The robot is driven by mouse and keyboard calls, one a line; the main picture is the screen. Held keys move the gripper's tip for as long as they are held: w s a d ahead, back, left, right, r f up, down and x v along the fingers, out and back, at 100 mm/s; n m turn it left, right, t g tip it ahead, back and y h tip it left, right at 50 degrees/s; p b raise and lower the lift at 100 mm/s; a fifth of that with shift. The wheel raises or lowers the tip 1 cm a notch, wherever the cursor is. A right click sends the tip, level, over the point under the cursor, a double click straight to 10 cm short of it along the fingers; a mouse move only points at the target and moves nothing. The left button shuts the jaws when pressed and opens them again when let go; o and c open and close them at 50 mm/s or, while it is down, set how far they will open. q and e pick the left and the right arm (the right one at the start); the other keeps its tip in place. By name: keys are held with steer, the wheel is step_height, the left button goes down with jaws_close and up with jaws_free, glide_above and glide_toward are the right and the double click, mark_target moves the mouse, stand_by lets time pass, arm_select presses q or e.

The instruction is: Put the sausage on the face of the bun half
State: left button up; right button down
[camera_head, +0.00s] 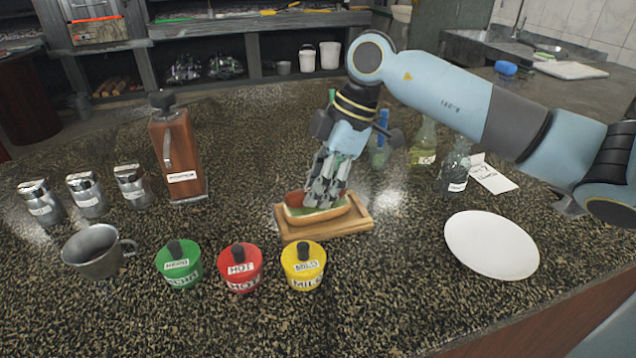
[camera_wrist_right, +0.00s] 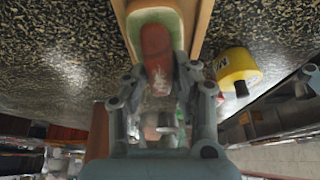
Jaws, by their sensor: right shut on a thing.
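My right gripper (camera_head: 322,196) points down over the bun half (camera_head: 322,221) and is shut on the sausage. The reddish-brown sausage (camera_wrist_right: 156,45) shows between the fingers of my right gripper (camera_wrist_right: 158,100) in the right wrist view, lying along the bun's length. The bun half's green-covered face (camera_wrist_right: 150,16) lies behind it in that view; whether they touch I cannot tell. The bun half rests on a wooden board (camera_head: 352,226). In the head view the fingers hide most of the sausage. My left gripper is in neither view.
Green (camera_head: 179,266), red (camera_head: 240,268) and yellow (camera_head: 303,267) lidded pots stand in front of the board. A white plate (camera_head: 491,245) lies to the right. Glass bottles (camera_head: 455,170) stand behind right.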

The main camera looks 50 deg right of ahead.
steer(key=c, duration=1)
jaws_free()
steer(key=shift+f, duration=0.1)
steer(key=shift+c, duration=0.2)
steer(key=v, duration=1.2)
steer(key=shift+a, duration=0.1)
